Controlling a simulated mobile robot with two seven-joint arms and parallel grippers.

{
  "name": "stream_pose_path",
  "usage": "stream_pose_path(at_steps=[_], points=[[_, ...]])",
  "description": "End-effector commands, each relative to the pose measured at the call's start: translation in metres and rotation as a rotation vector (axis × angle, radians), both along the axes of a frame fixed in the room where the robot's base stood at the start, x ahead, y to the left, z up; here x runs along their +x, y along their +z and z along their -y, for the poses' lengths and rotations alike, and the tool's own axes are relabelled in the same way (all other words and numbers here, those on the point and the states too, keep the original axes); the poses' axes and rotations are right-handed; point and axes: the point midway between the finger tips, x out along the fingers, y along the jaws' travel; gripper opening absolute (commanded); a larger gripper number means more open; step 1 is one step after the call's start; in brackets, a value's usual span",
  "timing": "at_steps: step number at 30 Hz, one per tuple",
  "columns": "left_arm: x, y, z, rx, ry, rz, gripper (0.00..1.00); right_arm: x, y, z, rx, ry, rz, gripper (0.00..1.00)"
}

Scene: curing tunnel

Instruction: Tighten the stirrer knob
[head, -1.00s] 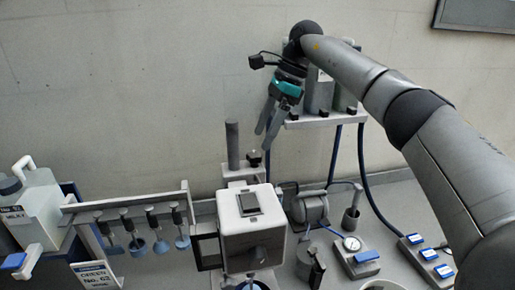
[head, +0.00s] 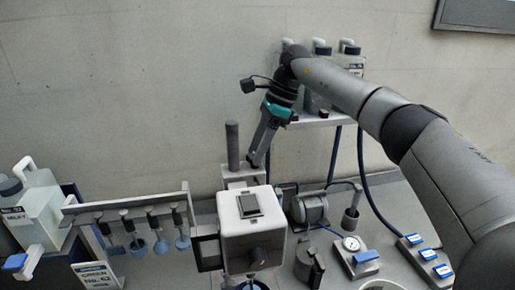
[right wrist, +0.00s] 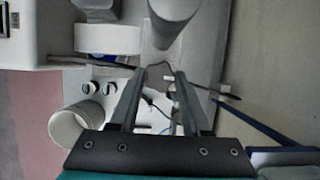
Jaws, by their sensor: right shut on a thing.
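The stirrer is a white box-shaped head (head: 262,212) with a dark panel on top, beside an upright grey post (head: 232,147). Its small dark knob sits on the clamp block (head: 238,174) at the post. My right gripper (head: 255,157) points down at the knob, just right of the post, and is shut on it. The fingertips hide most of the knob. In the right wrist view, the fingers (right wrist: 161,72) come together below the round post (right wrist: 174,12), with a small gap between them. My left gripper is not in view.
A rack (head: 120,208) with several hanging stirring paddles stands left, beside a white jug (head: 38,208). A motor-like cylinder (head: 308,208), a gauge box (head: 362,262) and blue-switched strip (head: 428,254) stand right. A shelf with bottles (head: 350,60) is behind my arm.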

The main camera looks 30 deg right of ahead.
Motion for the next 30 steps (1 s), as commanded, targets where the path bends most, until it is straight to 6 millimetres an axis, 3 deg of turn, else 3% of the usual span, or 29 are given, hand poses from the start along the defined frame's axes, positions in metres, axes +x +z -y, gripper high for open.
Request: stream_pose_path(at_steps=[1,11,22,30], points=[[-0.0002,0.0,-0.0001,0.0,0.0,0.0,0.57,-0.0002,0.0002,-0.0002,0.0,0.0,-0.001,0.36],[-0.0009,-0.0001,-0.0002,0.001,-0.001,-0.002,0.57,-0.0002,0.0004,-0.0001,0.0,0.0,-0.001,0.0],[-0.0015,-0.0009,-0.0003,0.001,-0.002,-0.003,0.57,-0.0007,0.0003,-0.0003,0.001,-0.038,0.0,0.0],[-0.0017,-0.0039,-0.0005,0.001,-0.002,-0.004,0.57,-0.0017,-0.0004,-0.0006,0.001,-0.199,0.001,0.0]])
